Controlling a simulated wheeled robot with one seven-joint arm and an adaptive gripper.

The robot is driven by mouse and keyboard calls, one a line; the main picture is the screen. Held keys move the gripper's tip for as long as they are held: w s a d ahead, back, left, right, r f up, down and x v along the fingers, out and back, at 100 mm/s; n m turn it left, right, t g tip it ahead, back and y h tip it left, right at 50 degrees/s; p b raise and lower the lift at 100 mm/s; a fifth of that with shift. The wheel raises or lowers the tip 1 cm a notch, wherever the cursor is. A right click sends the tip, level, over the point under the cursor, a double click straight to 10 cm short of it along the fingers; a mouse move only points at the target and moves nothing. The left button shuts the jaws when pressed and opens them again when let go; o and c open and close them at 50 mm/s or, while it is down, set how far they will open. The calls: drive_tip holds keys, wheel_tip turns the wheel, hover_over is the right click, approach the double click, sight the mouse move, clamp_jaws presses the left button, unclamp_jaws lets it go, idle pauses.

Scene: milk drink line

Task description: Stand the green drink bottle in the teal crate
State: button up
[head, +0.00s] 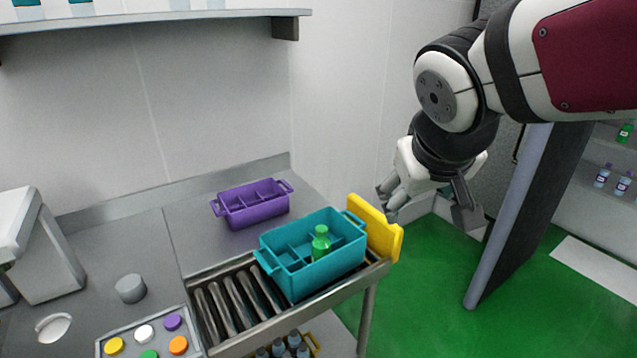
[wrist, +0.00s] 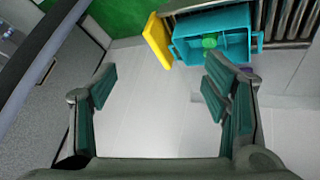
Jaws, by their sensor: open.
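The teal crate (head: 313,272) sits on the roller conveyor, with dividers inside. The green drink bottle (head: 320,243) stands upright in a compartment of the crate on its near right side. In the wrist view the crate (wrist: 236,20) shows at the top with the green bottle (wrist: 209,42) inside it. My gripper (head: 428,208) is open and empty, to the right of the crate and above it, apart from the bottle. In the wrist view its two fingers (wrist: 160,85) are spread wide with nothing between them.
A yellow end plate (head: 376,228) stands at the conveyor's right end, beside the crate. A purple crate (head: 253,205) sits behind on the counter. A grey cylinder (head: 130,288) and a tray of coloured caps (head: 150,340) are at left. Green floor (head: 420,300) is clear at right.

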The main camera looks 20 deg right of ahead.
drive_tip(key=s+a+y, duration=0.3)
drive_tip(key=s+a, duration=0.3)
drive_tip(key=s, duration=0.3)
drive_tip(key=shift+s+f+n+g, duration=0.2)
drive_tip(key=shift+n+g, duration=0.1)
drive_tip(key=shift+a, duration=0.1)
